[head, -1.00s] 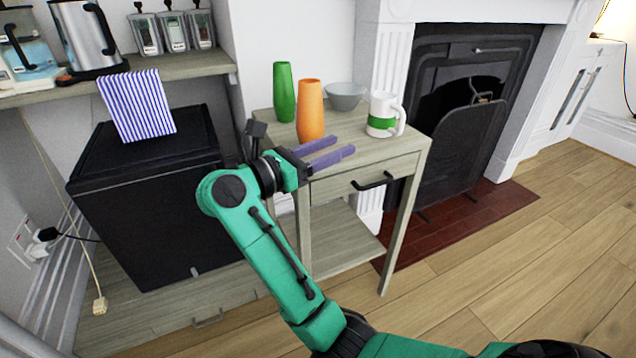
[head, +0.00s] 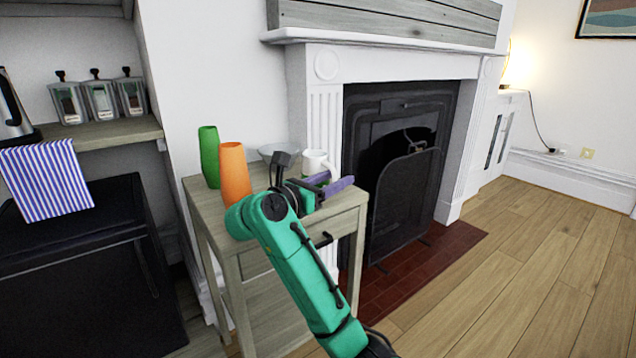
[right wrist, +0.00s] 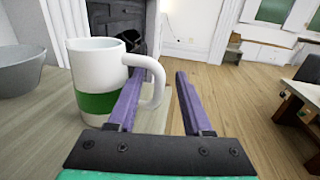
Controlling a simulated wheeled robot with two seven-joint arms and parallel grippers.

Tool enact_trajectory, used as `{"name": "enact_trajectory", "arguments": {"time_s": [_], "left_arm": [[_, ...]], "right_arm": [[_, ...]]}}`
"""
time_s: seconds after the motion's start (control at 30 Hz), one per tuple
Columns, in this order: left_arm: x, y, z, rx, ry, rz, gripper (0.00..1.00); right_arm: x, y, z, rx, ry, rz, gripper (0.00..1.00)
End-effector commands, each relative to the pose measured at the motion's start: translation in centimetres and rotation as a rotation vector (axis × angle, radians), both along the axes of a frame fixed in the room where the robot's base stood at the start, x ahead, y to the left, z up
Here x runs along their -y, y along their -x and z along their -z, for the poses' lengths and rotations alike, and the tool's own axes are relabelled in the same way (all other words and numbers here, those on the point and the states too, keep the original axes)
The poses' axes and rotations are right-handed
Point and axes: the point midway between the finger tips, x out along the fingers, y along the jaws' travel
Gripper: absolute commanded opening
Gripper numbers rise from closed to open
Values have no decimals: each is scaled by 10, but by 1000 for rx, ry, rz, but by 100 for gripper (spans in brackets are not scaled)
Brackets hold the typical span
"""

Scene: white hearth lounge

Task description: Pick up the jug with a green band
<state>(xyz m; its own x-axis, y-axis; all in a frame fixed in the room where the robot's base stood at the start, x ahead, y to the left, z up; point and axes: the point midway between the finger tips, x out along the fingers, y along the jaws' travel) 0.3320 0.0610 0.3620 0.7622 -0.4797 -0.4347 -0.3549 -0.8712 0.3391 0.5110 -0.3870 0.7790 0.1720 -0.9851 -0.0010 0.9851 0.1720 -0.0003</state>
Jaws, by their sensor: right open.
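The white jug (head: 314,158) with a green band stands upright on the small grey-wood table (head: 204,204), partly hidden behind my right gripper in the head view. In the right wrist view the jug (right wrist: 92,70) is close on the left, its green band clear and its handle (right wrist: 158,85) pointing right. My right gripper (head: 336,181) is open, with purple fingers. In the right wrist view the handle's outer part appears between the two fingers (right wrist: 160,76), and the left finger overlaps the handle's opening. I cannot tell whether they touch. My left gripper is not in view.
An orange vase (head: 235,175) and a green vase (head: 209,155) stand on the table's left. The fireplace (head: 400,150) is right of the table. Open floor lies further right.

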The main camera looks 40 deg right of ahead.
Motion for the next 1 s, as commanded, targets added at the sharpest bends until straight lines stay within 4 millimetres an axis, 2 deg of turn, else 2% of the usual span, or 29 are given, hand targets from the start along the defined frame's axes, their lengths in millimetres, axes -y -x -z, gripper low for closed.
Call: {"name": "enact_trajectory", "arguments": {"time_s": [0.2,0.23,0.3,0.37,1.0], "left_arm": [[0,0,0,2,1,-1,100],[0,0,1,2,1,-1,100],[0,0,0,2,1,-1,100],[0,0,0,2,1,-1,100],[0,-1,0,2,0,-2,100]], "right_arm": [[4,-1,0,0,-1,-2,50],[4,-1,0,0,-1,-2,46],[4,-1,0,0,-1,-2,20],[4,-1,0,0,-1,-2,0],[3,-1,0,0,-1,-2,0]]}}
